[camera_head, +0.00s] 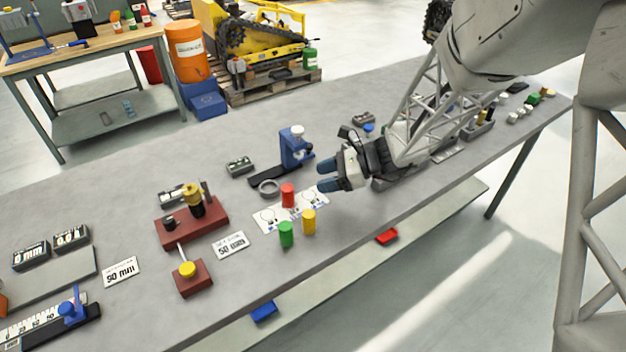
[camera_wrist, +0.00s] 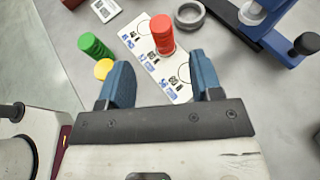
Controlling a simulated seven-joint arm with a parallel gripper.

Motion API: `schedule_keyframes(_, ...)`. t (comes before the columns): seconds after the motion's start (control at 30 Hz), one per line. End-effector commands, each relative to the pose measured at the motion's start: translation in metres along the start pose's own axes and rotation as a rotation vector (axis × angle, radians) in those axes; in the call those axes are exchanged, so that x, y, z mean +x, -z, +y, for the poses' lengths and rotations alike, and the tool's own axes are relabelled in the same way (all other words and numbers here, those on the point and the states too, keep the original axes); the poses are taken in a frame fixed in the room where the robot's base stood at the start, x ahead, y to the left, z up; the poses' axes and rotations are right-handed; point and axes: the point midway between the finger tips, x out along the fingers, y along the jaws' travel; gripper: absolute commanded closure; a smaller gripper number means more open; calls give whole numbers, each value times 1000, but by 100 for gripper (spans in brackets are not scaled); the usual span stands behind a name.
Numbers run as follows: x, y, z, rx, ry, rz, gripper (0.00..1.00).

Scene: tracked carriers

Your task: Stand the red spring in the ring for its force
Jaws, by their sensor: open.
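The red spring (camera_head: 288,195) stands upright on the white card with printed rings (camera_head: 265,222). In the wrist view the red spring (camera_wrist: 162,35) has its base at about the middle ring of the card (camera_wrist: 172,88); I cannot tell if it is centred there. The green spring (camera_head: 286,235) and the yellow spring (camera_head: 309,221) stand at the card's near side. They also show in the wrist view, green (camera_wrist: 95,47) and yellow (camera_wrist: 103,69). My gripper (camera_head: 325,176) is open and empty, to the right of the red spring and apart from it. Its fingers (camera_wrist: 158,75) show nothing held.
A grey ring (camera_head: 269,188) lies behind the card. A blue press (camera_head: 293,150) on a dark base stands farther back. A dark red fixture (camera_head: 192,222) and a labelled plate (camera_head: 231,245) are to the left.

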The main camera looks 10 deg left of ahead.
Motion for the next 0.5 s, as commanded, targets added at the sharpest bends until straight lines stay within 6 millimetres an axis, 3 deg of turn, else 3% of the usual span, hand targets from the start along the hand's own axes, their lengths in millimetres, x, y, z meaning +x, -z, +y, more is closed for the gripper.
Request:
schedule_keyframes(0.2,-14,0,0,1,0,0,41)
schedule_keyframes(0.5,-16,0,0,1,-1,0,41)
